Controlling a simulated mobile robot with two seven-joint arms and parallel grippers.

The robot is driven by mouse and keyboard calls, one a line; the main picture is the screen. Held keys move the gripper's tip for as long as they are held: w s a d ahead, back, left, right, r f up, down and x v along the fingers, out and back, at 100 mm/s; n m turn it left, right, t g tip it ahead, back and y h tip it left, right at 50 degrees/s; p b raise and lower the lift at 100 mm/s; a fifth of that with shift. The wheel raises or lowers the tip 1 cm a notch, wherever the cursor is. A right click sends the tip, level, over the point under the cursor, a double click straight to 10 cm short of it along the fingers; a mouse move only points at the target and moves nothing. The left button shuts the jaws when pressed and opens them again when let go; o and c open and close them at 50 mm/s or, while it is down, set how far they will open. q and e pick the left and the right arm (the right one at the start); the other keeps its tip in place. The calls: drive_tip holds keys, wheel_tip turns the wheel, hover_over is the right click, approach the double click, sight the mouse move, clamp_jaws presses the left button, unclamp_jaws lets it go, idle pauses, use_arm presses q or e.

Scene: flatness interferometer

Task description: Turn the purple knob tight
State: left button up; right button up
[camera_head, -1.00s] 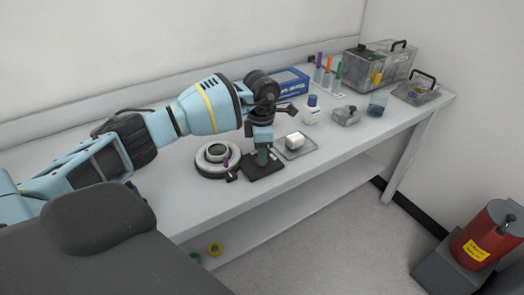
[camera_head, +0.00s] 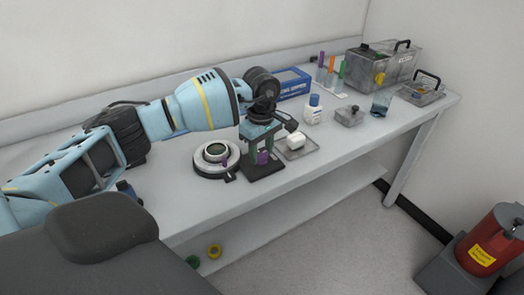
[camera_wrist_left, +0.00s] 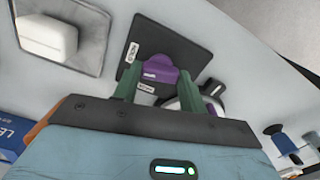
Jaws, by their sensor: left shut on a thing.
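The purple knob (camera_head: 262,158) is between the two green fingers of my left gripper (camera_head: 260,152), which points down over a black plate (camera_head: 266,170) on the bench. In the left wrist view the knob (camera_wrist_left: 159,72) shows between the fingers (camera_wrist_left: 156,84), with the labelled black plate (camera_wrist_left: 180,50) below it. My left gripper is shut on the knob. Whether the knob touches the plate cannot be told. A round white-and-dark device (camera_head: 216,155) stands just left of the plate; the fingers partly hide it in the wrist view. My right gripper is not in view.
A grey tray with a white block (camera_head: 296,141) lies close to the right of the plate. A blue box (camera_head: 291,83) and a white bottle (camera_head: 313,110) stand behind. The front bench strip is clear.

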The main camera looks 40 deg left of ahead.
sight(261, 154)
use_arm(q)
drive_tip(key=shift+m, duration=1)
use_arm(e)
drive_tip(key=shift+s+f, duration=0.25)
use_arm(q)
drive_tip(key=o, duration=1)
drive_tip(key=shift+r, duration=0.1)
wheel_tip(261, 154, up, 8)
drive_tip(key=shift+f, duration=0.15)
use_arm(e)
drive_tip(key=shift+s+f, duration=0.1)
